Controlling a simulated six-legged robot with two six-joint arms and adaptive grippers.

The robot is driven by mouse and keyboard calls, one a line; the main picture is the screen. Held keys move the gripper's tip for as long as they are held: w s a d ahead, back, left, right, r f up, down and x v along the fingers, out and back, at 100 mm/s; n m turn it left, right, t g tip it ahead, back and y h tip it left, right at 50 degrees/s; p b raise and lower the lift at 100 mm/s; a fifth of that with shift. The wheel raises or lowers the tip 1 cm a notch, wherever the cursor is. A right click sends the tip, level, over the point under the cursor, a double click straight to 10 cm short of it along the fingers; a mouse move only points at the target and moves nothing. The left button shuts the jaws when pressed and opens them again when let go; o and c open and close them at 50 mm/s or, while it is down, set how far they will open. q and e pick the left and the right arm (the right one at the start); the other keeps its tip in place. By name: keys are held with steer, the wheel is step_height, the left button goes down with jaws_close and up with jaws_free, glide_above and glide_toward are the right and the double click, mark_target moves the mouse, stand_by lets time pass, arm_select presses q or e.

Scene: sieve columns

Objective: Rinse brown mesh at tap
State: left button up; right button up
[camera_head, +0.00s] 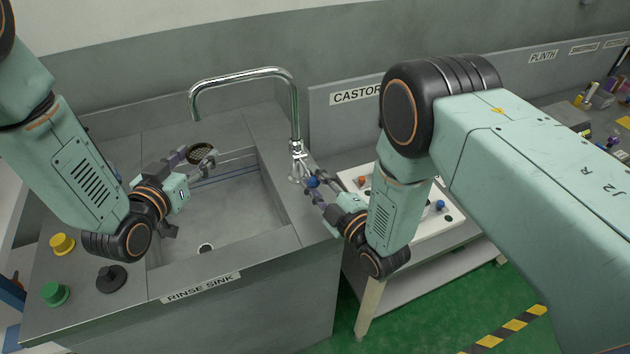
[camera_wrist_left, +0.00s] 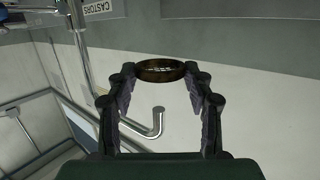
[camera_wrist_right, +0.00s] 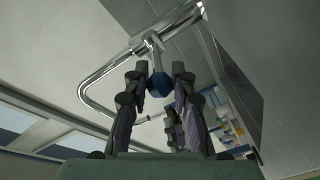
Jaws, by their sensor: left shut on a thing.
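The brown mesh (camera_head: 201,153) is a small round sieve with a dark rim. My left gripper (camera_head: 187,158) is shut on it and holds it over the sink; it shows between the fingertips in the left wrist view (camera_wrist_left: 160,70). The chrome tap (camera_head: 240,75) arches over the sink. In the head view its spout end is just above the mesh; whether they line up in depth I cannot tell. No water shows. My right gripper (camera_head: 314,190) is at the tap's blue knob (camera_wrist_right: 159,84), with its fingers apart on either side of it; contact is unclear.
The rinse sink (camera_head: 225,215) has a drain in its floor. A white board (camera_head: 432,222) with coloured knobs lies right, partly hidden by my right arm.

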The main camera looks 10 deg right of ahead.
jaws_close()
steer(key=shift+w, duration=0.1)
steer(key=shift+r+g, duration=0.4)
steer(key=shift+r+g+h, duration=0.35)
steer(key=shift+g+h, duration=0.15)
steer(key=shift+g, duration=0.1)
steer(key=o, duration=0.6)
jaws_free()
steer(key=shift+r, duration=0.1)
